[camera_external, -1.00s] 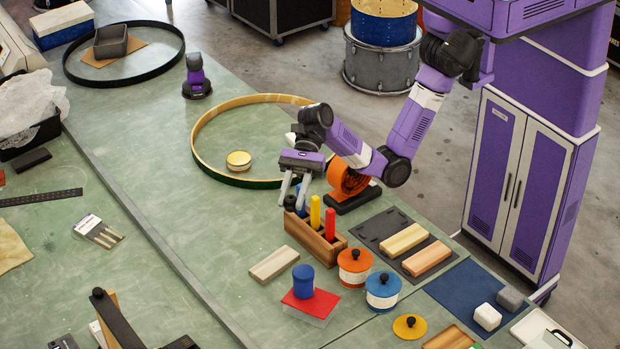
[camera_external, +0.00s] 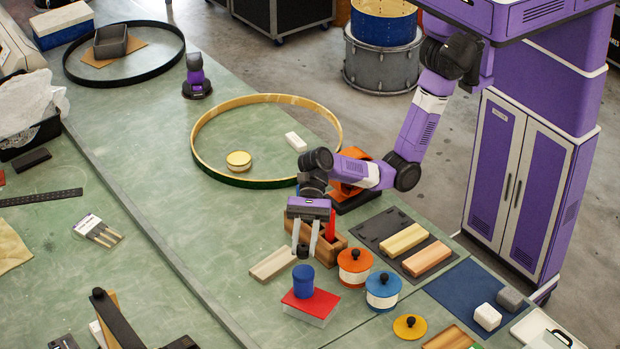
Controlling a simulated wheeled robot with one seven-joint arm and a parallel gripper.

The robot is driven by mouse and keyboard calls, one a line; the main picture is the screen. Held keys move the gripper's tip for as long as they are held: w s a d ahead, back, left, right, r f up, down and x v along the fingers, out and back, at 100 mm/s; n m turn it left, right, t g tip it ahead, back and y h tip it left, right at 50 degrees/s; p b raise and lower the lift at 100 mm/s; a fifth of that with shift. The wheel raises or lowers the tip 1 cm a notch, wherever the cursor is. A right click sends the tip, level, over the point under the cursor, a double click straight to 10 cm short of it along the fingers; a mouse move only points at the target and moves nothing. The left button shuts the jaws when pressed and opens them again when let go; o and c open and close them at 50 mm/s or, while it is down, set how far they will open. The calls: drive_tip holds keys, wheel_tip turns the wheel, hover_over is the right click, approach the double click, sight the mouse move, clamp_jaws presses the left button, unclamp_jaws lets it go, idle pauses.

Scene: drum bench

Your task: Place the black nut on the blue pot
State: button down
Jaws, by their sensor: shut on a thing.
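My gripper (camera_external: 305,246) points down above the table, just in front of the wooden block holder. It is shut on a small black nut (camera_external: 304,252), which shows dark between the fingertips. The nut is small and its shape is hard to make out. The blue pot (camera_external: 383,291), round with a blue lid, a pale band and a black knob, stands to the lower right of my gripper. The nut is apart from it.
A blue cylinder (camera_external: 303,279) stands on a red-topped box (camera_external: 311,306) close below my gripper. An orange pot (camera_external: 355,267) stands beside the blue pot. The wooden holder (camera_external: 328,247) with a red peg (camera_external: 330,224) is right behind my gripper. A yellow lid (camera_external: 410,327) lies in front.

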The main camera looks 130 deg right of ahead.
sight(303, 272)
drive_tip(key=shift+f, duration=2.75)
drive_tip(key=shift+f, duration=0.15)
drive_tip(key=c, duration=1.1)
unclamp_jaws()
drive_tip(key=shift+r, duration=0.2)
drive_tip(key=shift+s+d+r+p, duration=0.15)
drive_tip(key=shift+d+r+p, duration=0.1)
drive_tip(key=shift+p, duration=0.15)
drive_tip(key=shift+f+p+v, duration=0.1)
drive_tip(key=shift+p+v, duration=2)
drive_tip(key=shift+v, duration=0.7)
drive_tip(key=shift+f+p+v, duration=0.15)
drive_tip(key=shift+p+v, duration=1.95)
drive_tip(key=shift+v, duration=0.75)
